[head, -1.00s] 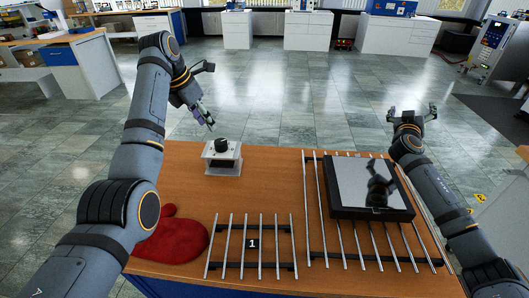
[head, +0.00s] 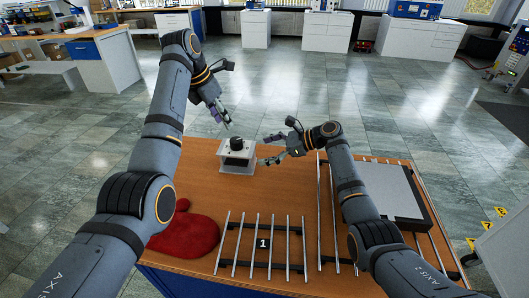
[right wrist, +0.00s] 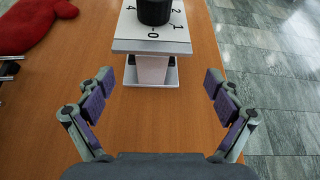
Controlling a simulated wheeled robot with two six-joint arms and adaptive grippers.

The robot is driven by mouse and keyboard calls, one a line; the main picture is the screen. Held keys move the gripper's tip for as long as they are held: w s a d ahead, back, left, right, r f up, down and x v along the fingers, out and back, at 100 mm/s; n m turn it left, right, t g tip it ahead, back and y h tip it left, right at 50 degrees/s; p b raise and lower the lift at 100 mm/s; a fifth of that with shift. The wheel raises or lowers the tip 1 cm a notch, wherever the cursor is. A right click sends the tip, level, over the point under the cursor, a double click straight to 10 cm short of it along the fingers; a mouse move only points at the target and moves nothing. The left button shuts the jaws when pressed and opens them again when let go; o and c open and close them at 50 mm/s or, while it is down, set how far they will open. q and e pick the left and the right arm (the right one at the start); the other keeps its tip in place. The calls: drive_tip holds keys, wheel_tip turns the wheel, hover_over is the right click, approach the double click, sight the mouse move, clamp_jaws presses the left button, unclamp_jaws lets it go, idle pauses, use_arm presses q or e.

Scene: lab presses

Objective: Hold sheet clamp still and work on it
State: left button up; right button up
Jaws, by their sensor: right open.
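The sheet clamp (head: 237,155) is a pale block with a plate on top and a black knob (head: 238,143). It stands upright at the back left of the table. In the right wrist view its top plate (right wrist: 125,28) carries numbers around the knob (right wrist: 154,11). My right gripper (head: 267,149) is open and empty just right of the clamp, apart from it. In the wrist view the clamp lies ahead of and between its fingers. My left gripper (head: 222,116) hangs above and slightly left of the clamp, not touching it; its finger gap is unclear.
A red mitt (head: 187,236) lies at the table's left. A metal rack marked 1 (head: 235,240) lies at the front. Behind my right arm, a dark flat box with a grey top (head: 385,190) sits on a larger rack. Bare wooden table (head: 200,185) surrounds the clamp.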

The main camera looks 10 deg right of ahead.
sight(238, 157)
drive_tip(key=shift+s+a, duration=0.25)
drive_tip(key=shift+s, duration=0.1)
drive_tip(key=x, duration=1)
drive_tip(key=shift+a, duration=0.3)
drive_tip(key=c, duration=1.7)
